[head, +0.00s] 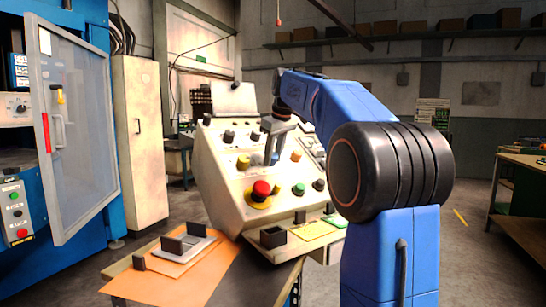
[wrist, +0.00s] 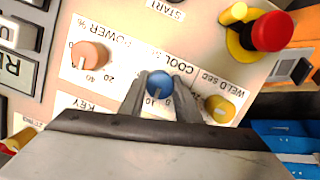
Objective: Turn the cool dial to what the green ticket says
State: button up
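The blue cool dial (wrist: 158,83) sits under the word COOL on the cream panel, between the orange power dial (wrist: 90,55) and the yellow weld dial (wrist: 219,109). My gripper (wrist: 160,88) has a finger on each side of the blue dial, with no clear gap showing. The dial's pale pointer line points down in the wrist view, near the 10 mark; part of the scale is hidden by the fingers. In the head view my gripper (head: 272,152) is at the console's face. A green ticket (head: 336,220) lies on the console's front ledge; its writing is too small to read.
A red mushroom button (head: 261,188) on a yellow base stands out from the panel, also in the wrist view (wrist: 272,31). A yellow ticket (head: 313,230) and a dark open box (head: 272,237) are on the ledge. An orange sheet (head: 150,284) covers the table front.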

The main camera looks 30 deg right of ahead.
jog(key=c, duration=0.3)
jog(key=m, duration=0.3)
jog(key=shift+m+y, duration=0.3)
jog(key=shift+y, duration=0.1)
jog(key=m, duration=0.4)
jog(key=shift+y, duration=0.4)
jog(key=m, duration=0.4)
jog(key=shift+m+t+y, duration=0.3)
jog(key=shift+y, duration=0.1)
jog(key=shift+m+t+y, duration=0.3)
jog(key=shift+m+t, duration=0.1)
jog(key=shift+m, duration=2)
jog(key=o, duration=1)
